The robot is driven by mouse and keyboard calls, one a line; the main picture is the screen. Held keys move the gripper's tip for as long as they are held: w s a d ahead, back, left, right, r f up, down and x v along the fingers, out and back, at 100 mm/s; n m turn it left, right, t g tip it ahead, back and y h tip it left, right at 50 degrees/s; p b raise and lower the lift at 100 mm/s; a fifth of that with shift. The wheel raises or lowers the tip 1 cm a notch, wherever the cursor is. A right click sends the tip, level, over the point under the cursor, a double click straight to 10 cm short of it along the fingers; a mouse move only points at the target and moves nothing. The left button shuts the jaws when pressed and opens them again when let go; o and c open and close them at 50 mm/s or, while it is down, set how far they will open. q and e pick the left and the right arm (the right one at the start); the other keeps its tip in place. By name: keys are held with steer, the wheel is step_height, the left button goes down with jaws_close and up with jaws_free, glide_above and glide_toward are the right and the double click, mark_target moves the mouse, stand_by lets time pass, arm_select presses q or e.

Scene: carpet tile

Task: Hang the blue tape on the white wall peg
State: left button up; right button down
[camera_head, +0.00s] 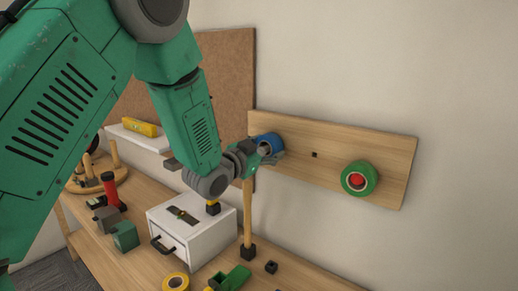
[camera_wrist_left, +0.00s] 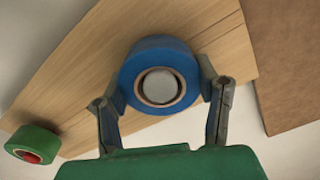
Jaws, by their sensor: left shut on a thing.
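The blue tape (camera_head: 266,140) is at the left end of the wooden wall board, held in my left gripper (camera_head: 266,153). In the left wrist view, the two fingers of my left gripper (camera_wrist_left: 154,86) are shut on opposite sides of the blue tape (camera_wrist_left: 155,53). A round whitish end, which looks like the white peg (camera_wrist_left: 159,86), shows inside the tape's core. The tape looks to be around it, but how far along the peg it sits cannot be told. My right gripper is not in view.
A green tape (camera_head: 347,180) hangs on a red peg on the wooden board (camera_head: 400,150). Below are a white drawer box (camera_head: 185,236), a yellow tape (camera_head: 176,282), an upright wooden post (camera_head: 248,213) and a red-topped tool (camera_head: 109,188) on the bench. A brown board (camera_head: 228,80) is left of the pegs.

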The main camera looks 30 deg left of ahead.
arm_select(q)
steer(key=shift+d, duration=0.15)
steer(key=shift+a+f, duration=0.25)
steer(key=shift+a, duration=0.05)
steer(key=shift+s+a+f+b, duration=0.1)
steer(key=shift+a+f+b, duration=0.25)
steer(key=shift+b, duration=0.05)
steer(key=shift+d, duration=0.45)
steer(key=o, duration=1.2)
steer(key=shift+o, duration=0.2)
steer(key=shift+a, duration=0.15)
steer(key=shift+a, duration=0.1)
